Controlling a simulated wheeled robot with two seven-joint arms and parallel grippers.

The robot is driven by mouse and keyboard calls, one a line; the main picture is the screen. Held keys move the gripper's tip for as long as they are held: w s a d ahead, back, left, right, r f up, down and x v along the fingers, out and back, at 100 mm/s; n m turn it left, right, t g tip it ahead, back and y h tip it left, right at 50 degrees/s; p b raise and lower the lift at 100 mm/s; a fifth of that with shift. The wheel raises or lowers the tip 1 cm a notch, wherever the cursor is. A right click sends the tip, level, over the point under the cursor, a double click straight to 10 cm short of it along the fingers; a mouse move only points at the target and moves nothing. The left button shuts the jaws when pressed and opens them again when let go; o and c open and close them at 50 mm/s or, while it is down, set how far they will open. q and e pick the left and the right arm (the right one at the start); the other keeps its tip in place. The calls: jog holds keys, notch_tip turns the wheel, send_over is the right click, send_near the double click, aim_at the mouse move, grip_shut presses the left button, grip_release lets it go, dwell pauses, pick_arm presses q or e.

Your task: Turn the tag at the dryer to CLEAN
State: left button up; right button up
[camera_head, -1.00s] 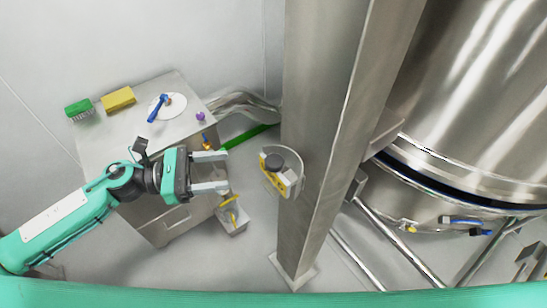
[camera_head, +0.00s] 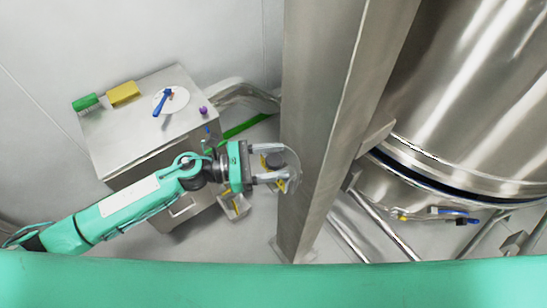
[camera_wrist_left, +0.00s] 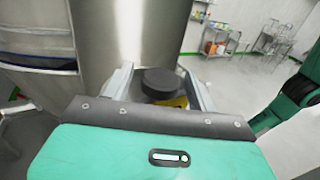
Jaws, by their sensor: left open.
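The tag is a small yellow plate (camera_head: 281,185) with a dark round knob (camera_head: 273,160), on a clear rounded backing fixed to the steel column. My left gripper (camera_head: 280,166) is open, with one finger on each side of the knob. In the left wrist view the knob (camera_wrist_left: 159,82) sits between the two open fingers, and part of the yellow tag (camera_wrist_left: 178,101) shows just below it. Whether the fingers touch the knob cannot be told. The tag's lettering cannot be read and is mostly covered by the gripper. My right gripper is not seen.
The steel column (camera_head: 318,110) stands right behind the tag. The large steel dryer vessel (camera_head: 465,90) is to the right. A steel cabinet (camera_head: 140,135) at left carries a green brush (camera_head: 85,102), a yellow block (camera_head: 124,94) and a blue-handled valve (camera_head: 162,101).

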pick_arm(q)
jog(key=c, duration=1)
jog(key=shift+o, duration=0.2)
